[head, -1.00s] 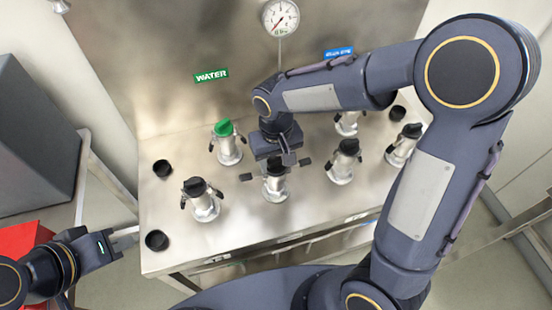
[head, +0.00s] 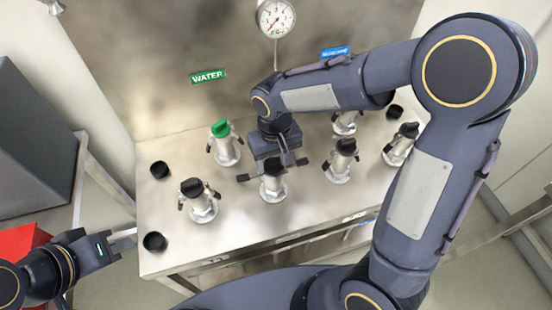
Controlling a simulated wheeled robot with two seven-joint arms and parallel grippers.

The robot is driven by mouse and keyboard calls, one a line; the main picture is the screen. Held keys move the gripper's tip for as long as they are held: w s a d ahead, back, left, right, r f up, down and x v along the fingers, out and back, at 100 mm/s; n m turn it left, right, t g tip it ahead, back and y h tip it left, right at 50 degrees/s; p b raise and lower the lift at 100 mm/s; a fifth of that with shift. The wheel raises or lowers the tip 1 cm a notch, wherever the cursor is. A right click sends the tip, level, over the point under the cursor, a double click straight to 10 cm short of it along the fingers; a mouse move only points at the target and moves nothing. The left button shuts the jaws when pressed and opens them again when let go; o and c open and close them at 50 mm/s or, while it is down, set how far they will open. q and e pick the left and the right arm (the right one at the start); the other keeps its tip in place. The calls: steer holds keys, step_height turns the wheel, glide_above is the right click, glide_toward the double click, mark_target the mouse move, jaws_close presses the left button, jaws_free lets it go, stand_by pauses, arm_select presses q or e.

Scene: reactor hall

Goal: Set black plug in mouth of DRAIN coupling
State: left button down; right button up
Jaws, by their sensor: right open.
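A metal coupling (head: 273,190) stands at the middle front of the steel bench, its two dark levers swung out sideways. A black plug (head: 271,166) shows at its top; I cannot tell how deep it sits. My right gripper (head: 285,157) is open, pointing down just above and behind that plug, and partly hides it. No DRAIN label is readable, so I cannot tell which coupling is DRAIN. Loose black plugs lie on the bench at the left (head: 160,170), front left (head: 154,241) and back right (head: 394,111). My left gripper (head: 124,238) is off the bench's left front corner; its jaw state is unclear.
Other couplings stand close around: a green-topped one (head: 226,154) below the WATER label (head: 208,76), a black-topped one (head: 203,208) at front left, and several at right (head: 338,172). A steel panel with a gauge (head: 276,17) rises behind.

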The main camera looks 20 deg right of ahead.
steer(key=shift+s+a+f, duration=0.25)
steer(key=r, duration=0.7)
steer(key=shift+w+d+r, duration=0.15)
steer(key=shift+w+r, duration=0.05)
steer(key=shift+r, duration=0.45)
steer(key=shift+s+d+r, duration=0.1)
steer(key=shift+d, duration=0.15)
steer(key=s+d+r+m+t+y, duration=0.1)
steer(key=s+d+t, duration=0.4)
steer(key=s, duration=1.1)
steer(key=d+m+y, duration=0.1)
steer(key=d+y, duration=0.1)
steer(key=d, duration=0.1)
steer(key=shift+d+m+t+y, duration=0.2)
steer(key=shift+m+t+y, duration=0.1)
steer(key=shift+m+y, duration=0.1)
